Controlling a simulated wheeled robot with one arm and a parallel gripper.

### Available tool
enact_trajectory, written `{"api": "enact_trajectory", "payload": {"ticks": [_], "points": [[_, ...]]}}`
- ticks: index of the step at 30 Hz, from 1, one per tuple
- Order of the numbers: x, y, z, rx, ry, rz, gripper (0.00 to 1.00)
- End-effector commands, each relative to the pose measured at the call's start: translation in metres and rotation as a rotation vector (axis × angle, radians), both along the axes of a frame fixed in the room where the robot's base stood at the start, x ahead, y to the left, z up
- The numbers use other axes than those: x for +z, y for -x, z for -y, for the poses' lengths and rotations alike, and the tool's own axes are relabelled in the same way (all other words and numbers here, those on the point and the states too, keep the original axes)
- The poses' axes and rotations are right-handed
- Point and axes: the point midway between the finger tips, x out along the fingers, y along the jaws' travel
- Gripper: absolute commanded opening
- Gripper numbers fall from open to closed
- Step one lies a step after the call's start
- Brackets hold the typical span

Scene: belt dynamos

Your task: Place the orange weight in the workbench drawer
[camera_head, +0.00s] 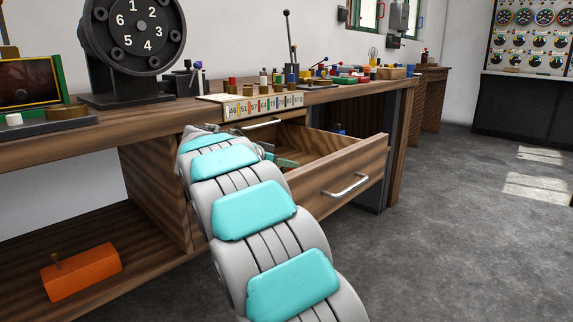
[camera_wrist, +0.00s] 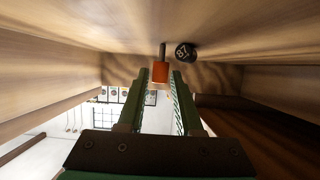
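A small orange weight (camera_wrist: 160,72) with a thin dark rod shows in the wrist view, just at or past my fingertips, inside a wooden space that looks like the drawer. My gripper (camera_wrist: 161,80) has its two green fingers apart, with a narrow gap seen on each side of the weight. In the head view the workbench drawer (camera_head: 340,175) is pulled open, and my arm reaches into it. My gripper (camera_head: 284,162) is mostly hidden there by the arm and drawer. The orange weight is not seen in the drawer in the head view.
A dark round piece marked 87 (camera_wrist: 186,53) lies beside the orange weight. A larger orange block (camera_head: 82,273) with a peg stands on the lower shelf. The floor at right is clear.

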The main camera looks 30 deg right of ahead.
Motion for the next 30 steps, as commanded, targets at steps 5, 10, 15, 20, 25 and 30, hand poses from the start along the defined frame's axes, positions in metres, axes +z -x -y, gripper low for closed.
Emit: {"api": "enact_trajectory", "payload": {"ticks": [5, 10, 15, 20, 25, 30], "points": [[0.0, 0.0, 0.0, 0.0, 0.0, 0.0, 0.53], [0.0, 0.0, 0.0, 0.0, 0.0, -0.001, 0.53], [0.006, 0.0, 0.0, 0.001, 0.0, -0.002, 0.53], [0.013, 0.008, -0.022, -0.001, 0.001, 0.0, 0.53], [0.023, 0.016, -0.047, 0.002, 0.001, 0.0, 0.53], [0.03, 0.022, -0.062, 0.001, 0.001, 0.001, 0.53]]}}
